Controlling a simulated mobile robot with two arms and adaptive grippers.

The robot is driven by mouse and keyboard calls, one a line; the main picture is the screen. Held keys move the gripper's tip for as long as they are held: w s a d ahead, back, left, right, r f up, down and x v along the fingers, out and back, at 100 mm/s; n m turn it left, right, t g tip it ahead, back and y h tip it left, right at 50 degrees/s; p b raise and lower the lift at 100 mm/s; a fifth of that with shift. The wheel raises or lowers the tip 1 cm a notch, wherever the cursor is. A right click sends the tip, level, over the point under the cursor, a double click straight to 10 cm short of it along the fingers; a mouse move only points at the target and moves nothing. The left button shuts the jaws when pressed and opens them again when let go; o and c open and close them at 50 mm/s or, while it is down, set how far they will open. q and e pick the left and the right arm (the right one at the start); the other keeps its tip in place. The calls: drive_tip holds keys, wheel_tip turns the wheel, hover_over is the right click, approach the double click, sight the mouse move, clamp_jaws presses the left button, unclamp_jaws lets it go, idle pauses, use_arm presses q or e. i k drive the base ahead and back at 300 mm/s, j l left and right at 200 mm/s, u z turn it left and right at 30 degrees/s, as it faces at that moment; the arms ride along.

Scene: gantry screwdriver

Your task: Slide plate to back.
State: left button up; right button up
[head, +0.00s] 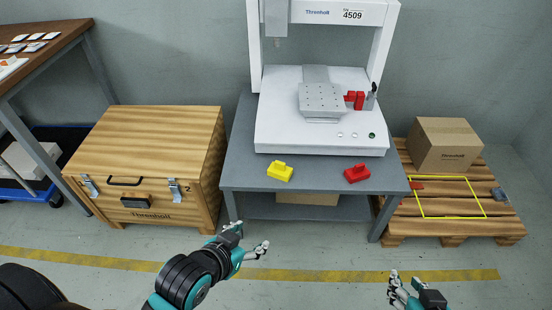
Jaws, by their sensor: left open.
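The plate (322,99) is a grey metal slab with small holes. It sits on the white bed of the gantry machine (275,120), in front of a grey slide strip (315,74) that runs toward the back. My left gripper (250,237) is open and empty, in front of the grey table and below its front edge in the picture. My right gripper (406,279) shows at the bottom edge, with its fingers apart and nothing between them. Both grippers are well away from the plate.
A red clamp (355,99) stands just right of the plate. A yellow block (280,171) and a red block (357,173) lie on the grey table's (235,165) front strip. A wooden chest (160,140) is left; a pallet with a cardboard box (442,145) is right.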

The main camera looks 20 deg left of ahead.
sight(316, 100)
drive_tip(key=u, duration=0.4)
drive_tip(key=i+l+u, duration=0.15)
drive_tip(key=u, duration=0.25)
drive_tip(key=i+l+u, duration=0.15)
drive_tip(key=l+u, duration=0.2)
drive_tip(key=i+l+u, duration=0.1)
drive_tip(key=l+u, duration=0.3)
drive_tip(key=j, duration=0.1)
